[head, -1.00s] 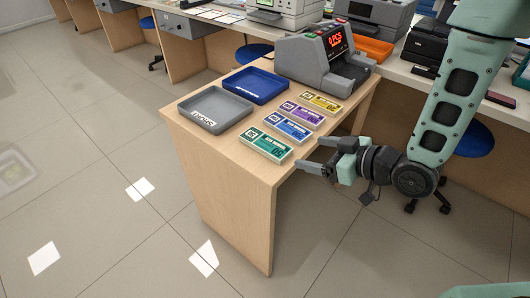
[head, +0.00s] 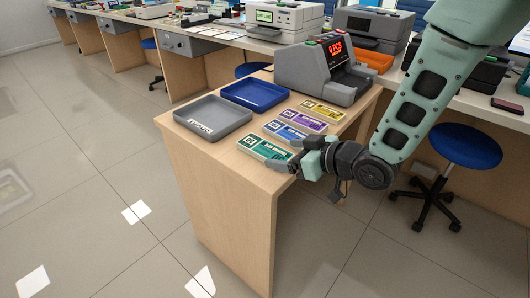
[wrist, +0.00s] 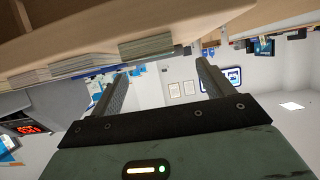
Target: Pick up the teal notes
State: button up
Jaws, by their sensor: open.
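The teal notes (head: 264,148) are a flat bundle on the wooden counter, at the near end of a row of bundles. My gripper (head: 284,156) is open beside the near right end of the teal notes, with its fingers covering a little of that end in the head view. I cannot tell from there whether they touch. In the wrist view the scene is upside down. The jaws hold nothing.
Blue (head: 284,130), purple (head: 303,119) and yellow (head: 323,110) bundles lie behind the teal one. A grey tray (head: 213,118) and a blue tray (head: 254,94) are at left. A counting machine (head: 322,68) stands behind. A blue stool (head: 466,146) is at right.

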aim_at(267, 149)
jog(key=shift+w+d+x, duration=0.15)
jog(key=shift+w+x, duration=0.05)
jog(key=shift+x, duration=1.55)
jog(key=shift+w+d+x, duration=0.1)
jog(key=shift+w+x, duration=0.05)
jog(key=shift+x, duration=1.55)
jog(key=c, duration=1.1)
